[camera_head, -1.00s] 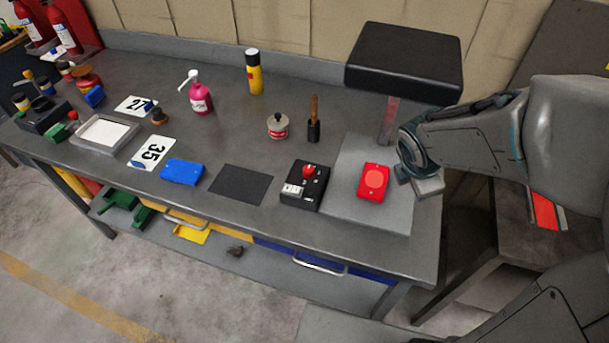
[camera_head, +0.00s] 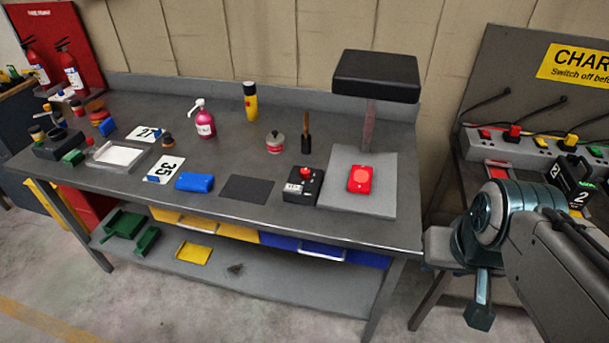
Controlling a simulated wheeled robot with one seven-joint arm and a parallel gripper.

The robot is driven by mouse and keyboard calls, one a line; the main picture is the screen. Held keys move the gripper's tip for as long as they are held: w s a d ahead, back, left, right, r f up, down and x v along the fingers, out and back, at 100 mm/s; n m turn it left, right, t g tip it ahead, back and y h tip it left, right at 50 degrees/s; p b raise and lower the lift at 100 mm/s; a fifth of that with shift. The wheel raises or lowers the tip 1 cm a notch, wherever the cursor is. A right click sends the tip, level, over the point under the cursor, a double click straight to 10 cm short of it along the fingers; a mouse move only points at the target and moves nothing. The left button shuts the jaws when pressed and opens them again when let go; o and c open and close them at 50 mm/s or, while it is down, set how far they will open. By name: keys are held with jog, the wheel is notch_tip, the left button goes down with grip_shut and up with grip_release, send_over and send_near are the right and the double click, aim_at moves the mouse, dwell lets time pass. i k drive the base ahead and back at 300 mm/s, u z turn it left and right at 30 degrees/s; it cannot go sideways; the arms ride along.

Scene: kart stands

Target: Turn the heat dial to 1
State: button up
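A black control box (camera_head: 302,190) with a red knob (camera_head: 306,173) on top and a white label stands on the workbench, right of the dark mat. The knob may be the heat dial; its pointer and any numbers are too small to read. My arm is at the right, off the bench's right end. My gripper (camera_head: 479,303) hangs low there, well apart from the box. Its fingers are not clear enough to tell open from shut.
Right of the box, a grey plate (camera_head: 378,203) carries a red item (camera_head: 360,179) under a black overhead block (camera_head: 376,76) on a post. A dark mat (camera_head: 247,189) and blue item (camera_head: 194,182) lie left. A charging bench (camera_head: 530,139) stands at right.

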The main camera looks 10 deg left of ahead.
aim_at(304, 173)
jog(key=k, duration=0.9)
jog(key=u, duration=0.65)
jog(key=i, duration=1.75)
jog(key=z, duration=0.65)
